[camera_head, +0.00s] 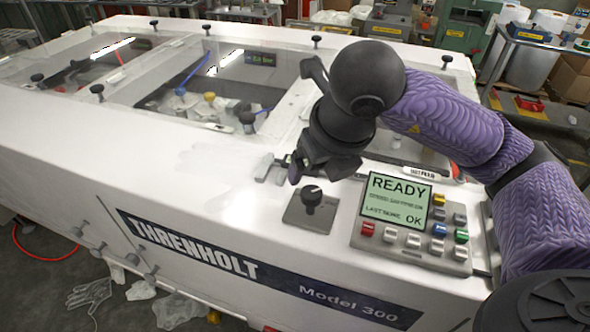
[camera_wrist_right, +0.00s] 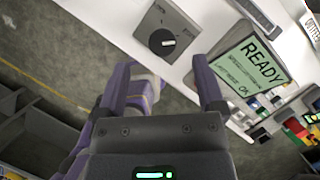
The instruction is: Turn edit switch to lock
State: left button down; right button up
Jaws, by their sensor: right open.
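A black rotary switch knob (camera_head: 312,196) stands on a square grey plate (camera_head: 297,214) on the white machine's top, left of the display panel. In the wrist view the knob (camera_wrist_right: 162,41) shows a white pointer mark aimed to the right; I cannot read any label around it. My right gripper (camera_head: 295,168) hangs above and just behind the knob, apart from it. In the wrist view its two fingers (camera_wrist_right: 165,80) are spread and nothing is between them; the knob shows beyond the tips. My left gripper is not in view.
A control panel (camera_head: 356,237) with a green screen reading READY (camera_head: 397,200) and several coloured buttons sits right of the knob. A small grey handle (camera_head: 265,167) is left of my gripper. The white machine top (camera_head: 190,190) further left is clear.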

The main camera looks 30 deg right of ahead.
aim_at(312, 192)
jog(key=s+f, duration=0.2)
jog(key=f, duration=0.1)
jog(key=shift+d+f, duration=0.15)
jog(key=shift+f, duration=0.05)
jog(key=shift+w+f, duration=0.8)
jog(key=shift+w, duration=0.1)
jog(key=shift+w+f, duration=0.65)
jog(key=shift+w, duration=0.2)
jog(key=shift+s, duration=0.25)
jog(key=shift+s+r, duration=0.1)
jog(key=shift+w, duration=0.2)
jog(key=c, duration=0.4)
grip_shut()
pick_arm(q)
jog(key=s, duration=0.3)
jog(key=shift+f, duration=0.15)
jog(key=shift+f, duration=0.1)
